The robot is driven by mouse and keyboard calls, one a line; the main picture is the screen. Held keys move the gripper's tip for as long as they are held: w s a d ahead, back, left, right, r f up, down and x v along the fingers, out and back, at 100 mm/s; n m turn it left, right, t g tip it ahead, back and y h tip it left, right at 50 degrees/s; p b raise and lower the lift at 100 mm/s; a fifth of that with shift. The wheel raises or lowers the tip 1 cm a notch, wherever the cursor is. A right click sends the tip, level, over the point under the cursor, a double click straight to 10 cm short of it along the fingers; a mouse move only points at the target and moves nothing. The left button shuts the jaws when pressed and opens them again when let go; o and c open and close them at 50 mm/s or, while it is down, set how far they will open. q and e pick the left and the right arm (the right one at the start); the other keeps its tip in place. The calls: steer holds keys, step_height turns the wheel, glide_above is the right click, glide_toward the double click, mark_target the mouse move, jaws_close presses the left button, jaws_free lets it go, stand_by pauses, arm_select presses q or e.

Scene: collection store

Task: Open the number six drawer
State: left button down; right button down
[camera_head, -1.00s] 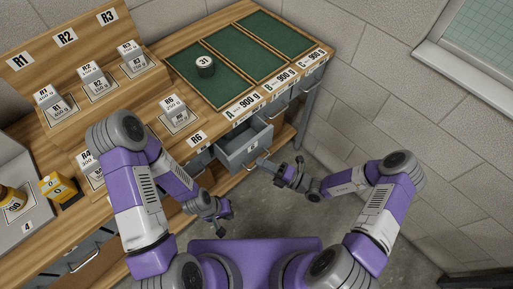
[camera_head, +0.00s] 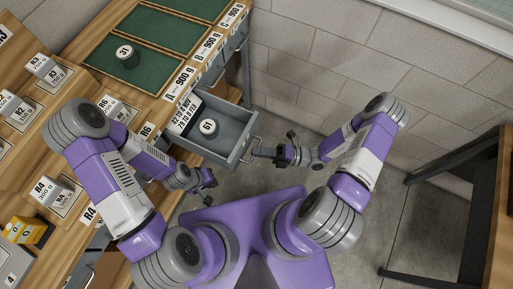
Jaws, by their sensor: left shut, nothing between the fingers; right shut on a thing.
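The grey drawer (camera_head: 222,143) is pulled well out from the bench, under the green compartments. The drawer's front number is not readable now. My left gripper (camera_head: 210,180) is shut and empty, left of and below the drawer front, apart from it.
A dark canister (camera_head: 127,56) marked 31 stands in a green compartment. A yellow box (camera_head: 25,231) is at lower left. A dark-framed table (camera_head: 455,158) stands at right. Open floor lies between.

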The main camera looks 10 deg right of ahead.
steer(key=c, duration=1.2)
jaws_free()
steer(key=shift+d, duration=0.1)
steer(key=v, duration=0.7)
steer(key=shift+d, duration=0.2)
steer(key=shift+s, duration=0.2)
